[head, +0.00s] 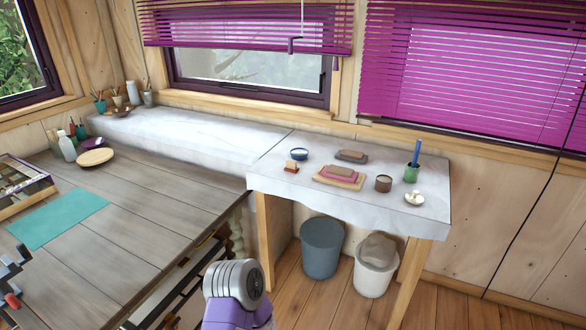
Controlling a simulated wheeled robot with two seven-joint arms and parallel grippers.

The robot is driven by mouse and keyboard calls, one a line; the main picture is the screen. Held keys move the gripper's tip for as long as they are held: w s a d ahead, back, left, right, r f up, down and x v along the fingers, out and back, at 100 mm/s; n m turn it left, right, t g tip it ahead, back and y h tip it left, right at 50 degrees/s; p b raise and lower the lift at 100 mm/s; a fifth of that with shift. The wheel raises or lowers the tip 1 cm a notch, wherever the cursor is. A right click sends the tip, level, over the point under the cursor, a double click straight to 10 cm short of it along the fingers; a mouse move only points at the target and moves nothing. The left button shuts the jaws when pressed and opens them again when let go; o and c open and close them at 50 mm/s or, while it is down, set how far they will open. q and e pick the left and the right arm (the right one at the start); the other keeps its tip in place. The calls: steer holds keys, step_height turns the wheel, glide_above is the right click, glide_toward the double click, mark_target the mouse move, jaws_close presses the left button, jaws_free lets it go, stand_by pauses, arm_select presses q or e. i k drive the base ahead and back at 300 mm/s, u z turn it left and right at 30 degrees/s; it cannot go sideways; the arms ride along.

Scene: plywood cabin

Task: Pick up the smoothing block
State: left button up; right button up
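Several block-like things lie on the white-covered table (420,222), and I cannot tell for sure which is the smoothing block. A small tan block with a red base (291,167) sits at the left of the tabletop. A grey-brown flat block (351,156) lies at the back. A pink and tan block (340,174) lies on a wooden board (323,180) in the middle. Neither of my grippers can be made out. A purple and grey link of my arm shows at the bottom, in front of the table.
A blue-rimmed bowl (299,154), brown cup (383,183), green cup (411,174) and white dish (414,198) share the tabletop. Two buckets (322,250) (375,278) stand below. A wooden bench (140,215) fills the left, with an unclear dark and red object (14,272) at its edge.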

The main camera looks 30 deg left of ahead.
mark_target(291, 166)
steer(key=u, duration=0.9)
steer(key=i, duration=1.55)
steer(key=z, duration=0.3)
